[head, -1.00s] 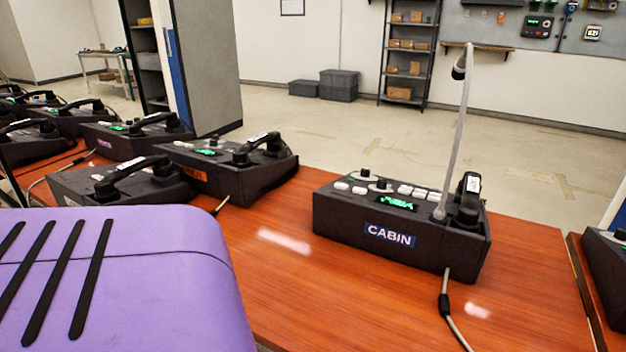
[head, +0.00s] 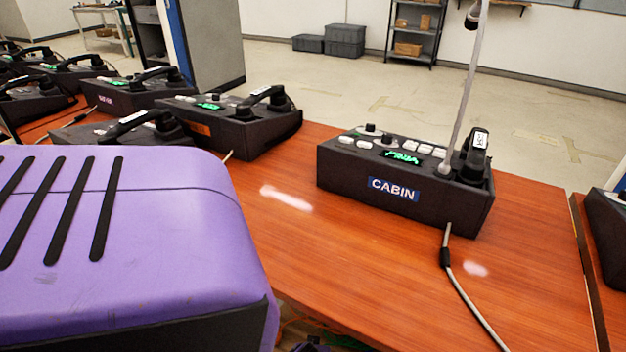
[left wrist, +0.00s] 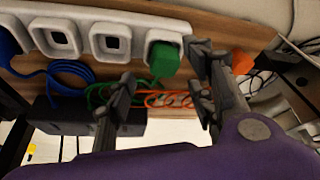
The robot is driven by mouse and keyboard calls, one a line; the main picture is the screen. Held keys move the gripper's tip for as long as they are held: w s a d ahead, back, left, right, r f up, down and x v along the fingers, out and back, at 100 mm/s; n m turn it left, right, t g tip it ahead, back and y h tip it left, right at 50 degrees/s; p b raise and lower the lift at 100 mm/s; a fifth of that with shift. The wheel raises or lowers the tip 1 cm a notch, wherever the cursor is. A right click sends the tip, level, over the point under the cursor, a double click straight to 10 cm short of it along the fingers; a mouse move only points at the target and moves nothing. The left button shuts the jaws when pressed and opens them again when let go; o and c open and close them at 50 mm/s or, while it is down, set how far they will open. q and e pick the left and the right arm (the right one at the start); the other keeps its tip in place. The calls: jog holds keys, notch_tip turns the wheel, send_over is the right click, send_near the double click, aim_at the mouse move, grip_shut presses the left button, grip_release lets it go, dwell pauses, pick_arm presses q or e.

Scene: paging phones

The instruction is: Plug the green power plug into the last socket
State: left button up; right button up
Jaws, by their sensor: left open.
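The green power plug (left wrist: 163,58) sits at the rightmost visible socket of a white socket strip (left wrist: 85,18) in the left wrist view. White rim shows around it; I cannot tell how deeply it is seated. Its green cable (left wrist: 100,93) hangs in loops below. My left gripper (left wrist: 165,66) is open, its two fingers apart on either side of the plug, with visible gaps. Two sockets to the left, one (left wrist: 111,41) beside the plug and one (left wrist: 57,39) further along, are empty. My right gripper is in neither view.
A blue plug (left wrist: 9,43) is at the strip's left end. An orange plug (left wrist: 240,61) lies right of my finger, with coiled orange cable (left wrist: 172,99) below. In the head view, the CABIN paging phone (head: 400,180) stands on the wooden table (head: 400,265), its cable trailing forward.

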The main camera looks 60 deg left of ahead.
pick_arm(q)
jog(key=v, duration=0.9)
jog(key=shift+r, duration=0.3)
jog(key=shift+s+d, duration=0.1)
jog(key=shift+d, duration=0.05)
